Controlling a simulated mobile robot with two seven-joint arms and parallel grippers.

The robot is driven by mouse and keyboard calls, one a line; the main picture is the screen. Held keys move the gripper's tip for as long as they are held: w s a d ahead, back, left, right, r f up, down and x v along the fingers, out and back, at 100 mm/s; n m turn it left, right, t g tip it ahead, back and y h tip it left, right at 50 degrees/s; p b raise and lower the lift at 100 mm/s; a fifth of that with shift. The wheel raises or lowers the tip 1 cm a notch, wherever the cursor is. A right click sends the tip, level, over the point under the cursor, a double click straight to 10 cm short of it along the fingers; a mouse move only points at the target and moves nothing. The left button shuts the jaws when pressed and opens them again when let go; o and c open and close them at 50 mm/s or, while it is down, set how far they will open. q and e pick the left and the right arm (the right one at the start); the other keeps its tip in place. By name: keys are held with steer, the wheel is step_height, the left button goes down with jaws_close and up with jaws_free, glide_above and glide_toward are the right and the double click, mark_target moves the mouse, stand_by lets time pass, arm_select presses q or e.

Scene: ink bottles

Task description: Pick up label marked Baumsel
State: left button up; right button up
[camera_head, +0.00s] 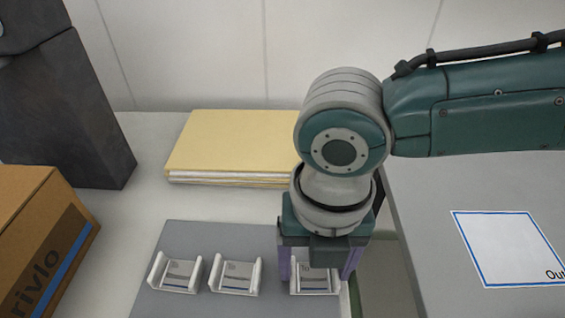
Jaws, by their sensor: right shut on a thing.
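Three small white holders stand in a row on a grey mat (200,238), each with a pale label in it: the left label (180,273), the middle label (236,277) and the right label (314,281). Their print is too small to read, so I cannot tell which says Baumsel. My right gripper (318,268) points down over the right holder, its purple fingers on either side. It is shut on the right label, which still appears to be at the holder; the contact is partly hidden. My left gripper is not in view.
A cardboard box (40,240) stands at the left, with a dark upright block (65,120) behind it. A yellow folder stack (230,145) lies behind the mat. On the right, a grey surface holds a blue-bordered white sheet (508,248), with bare room around it.

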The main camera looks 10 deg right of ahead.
steer(key=c, duration=0.6)
steer(key=shift+c, duration=0.2)
